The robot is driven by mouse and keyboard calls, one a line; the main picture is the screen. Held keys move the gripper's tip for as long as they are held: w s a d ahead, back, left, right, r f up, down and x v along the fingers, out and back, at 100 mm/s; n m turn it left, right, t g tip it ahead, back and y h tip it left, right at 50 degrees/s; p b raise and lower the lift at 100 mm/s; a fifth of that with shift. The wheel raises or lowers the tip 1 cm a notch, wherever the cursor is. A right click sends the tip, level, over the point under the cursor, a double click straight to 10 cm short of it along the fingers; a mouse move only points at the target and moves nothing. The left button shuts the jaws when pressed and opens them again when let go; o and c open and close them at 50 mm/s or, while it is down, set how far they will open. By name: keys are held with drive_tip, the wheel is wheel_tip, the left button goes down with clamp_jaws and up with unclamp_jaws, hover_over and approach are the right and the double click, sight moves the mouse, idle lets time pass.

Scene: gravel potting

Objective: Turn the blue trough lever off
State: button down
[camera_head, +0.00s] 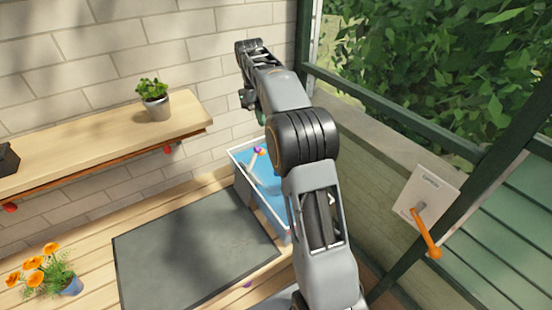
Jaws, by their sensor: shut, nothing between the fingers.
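A blue trough (243,160) with a pale rim stands on the wooden deck by the wall corner, partly hidden behind my arm. A pale stick-like part with a purple and orange end (258,151) shows at its far left; I cannot tell if it is a lever. An orange lever (428,235) hangs slanted down to the right from a white plate (426,193) at the right; the plate's lettering is too small to read. My gripper (247,99) is small and dark at the arm's far end, shut and empty, well away from the orange lever.
A wooden shelf (60,140) with a potted plant (154,99) runs along the brick wall. A dark mat (190,250) covers much of the wooden surface. Orange flowers in a blue pot (68,286) stand at lower left. Green window frames bound the right.

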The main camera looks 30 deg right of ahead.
drive_tip(key=s+f, duration=0.7)
drive_tip(key=f, duration=0.3)
drive_tip(key=shift+d+f, duration=0.15)
drive_tip(key=shift+d, duration=0.25)
idle(0.4)
